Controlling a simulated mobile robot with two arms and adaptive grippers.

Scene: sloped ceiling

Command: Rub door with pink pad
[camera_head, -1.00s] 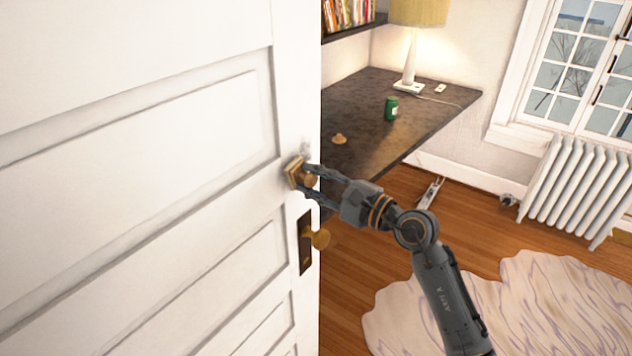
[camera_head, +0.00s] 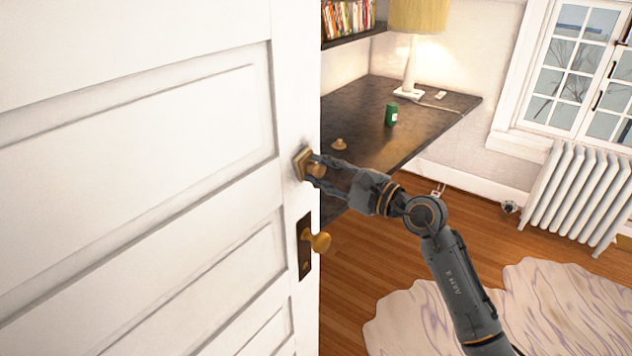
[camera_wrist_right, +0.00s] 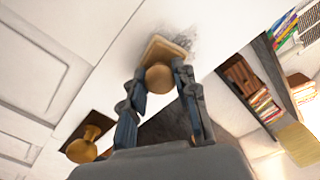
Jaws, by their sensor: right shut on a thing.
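The white door (camera_head: 130,110) fills the left of the head view. My right gripper (camera_head: 316,170) is shut on the round knob of a small square pad (camera_head: 301,161), which looks tan rather than pink. The pad is against or very close to the door face near its free edge, above the door knob. In the wrist view, the pad (camera_wrist_right: 167,49) sits beyond the fingertips (camera_wrist_right: 160,78), with a grey smudge (camera_wrist_right: 186,38) on the door beside it. The pad partly hides the smudge. My left gripper is out of view.
A brass door knob (camera_head: 320,242) sticks out below the pad. Behind the door is a dark desk (camera_head: 430,118) with a green can (camera_head: 391,114), a small tan object (camera_head: 339,144) and a lamp (camera_head: 415,20). A radiator (camera_head: 575,195) and pale rug (camera_head: 560,300) are at right.

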